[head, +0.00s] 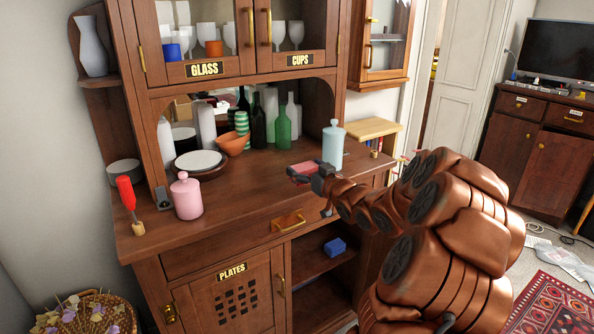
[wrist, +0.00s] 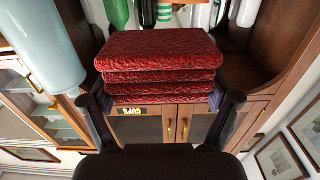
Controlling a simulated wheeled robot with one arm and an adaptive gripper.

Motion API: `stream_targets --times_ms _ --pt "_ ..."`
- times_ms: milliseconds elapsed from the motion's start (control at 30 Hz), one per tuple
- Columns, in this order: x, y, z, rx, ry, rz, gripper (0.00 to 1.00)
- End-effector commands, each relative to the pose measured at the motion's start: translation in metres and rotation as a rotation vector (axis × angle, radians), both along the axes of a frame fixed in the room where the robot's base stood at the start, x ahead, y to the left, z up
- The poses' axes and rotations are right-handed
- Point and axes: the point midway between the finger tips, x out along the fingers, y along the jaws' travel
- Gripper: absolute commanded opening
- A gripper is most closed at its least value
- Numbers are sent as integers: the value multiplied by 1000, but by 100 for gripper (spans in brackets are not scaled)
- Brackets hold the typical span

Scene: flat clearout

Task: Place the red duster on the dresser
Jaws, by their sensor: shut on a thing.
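The red duster (head: 303,169) looks like a folded, layered cloth. In the wrist view the duster (wrist: 160,65) fills the middle, with its layers stacked between the two fingers. My gripper (head: 318,180) is shut on it; it also shows in the wrist view (wrist: 163,112). The brown wooden dresser (head: 250,190) has a worktop, glazed doors above and a lower door marked PLATES. The duster is over the right part of the worktop, near its front. I cannot tell whether it touches the wood.
A pale blue jar (head: 333,145) stands close behind the duster. An orange bowl (head: 232,143), a green bottle (head: 283,125) and plates (head: 200,160) stand farther back. A pink jar (head: 187,197) and a red-topped tool (head: 126,192) are at left. The worktop's front middle is clear.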

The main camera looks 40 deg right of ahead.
Motion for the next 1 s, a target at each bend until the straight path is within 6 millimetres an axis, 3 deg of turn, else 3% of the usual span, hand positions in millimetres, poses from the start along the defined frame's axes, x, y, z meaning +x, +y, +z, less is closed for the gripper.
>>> stream_targets --times_ms 200,400,567,833,1000 --pt "37 -9 -3 -2 1 3 53" --pt "55 -16 -4 0 -1 2 53" --pt "58 -18 -8 1 -1 1 53" --pt "58 -17 -36 3 0 1 53" --pt "58 -17 -40 -1 -3 1 53"
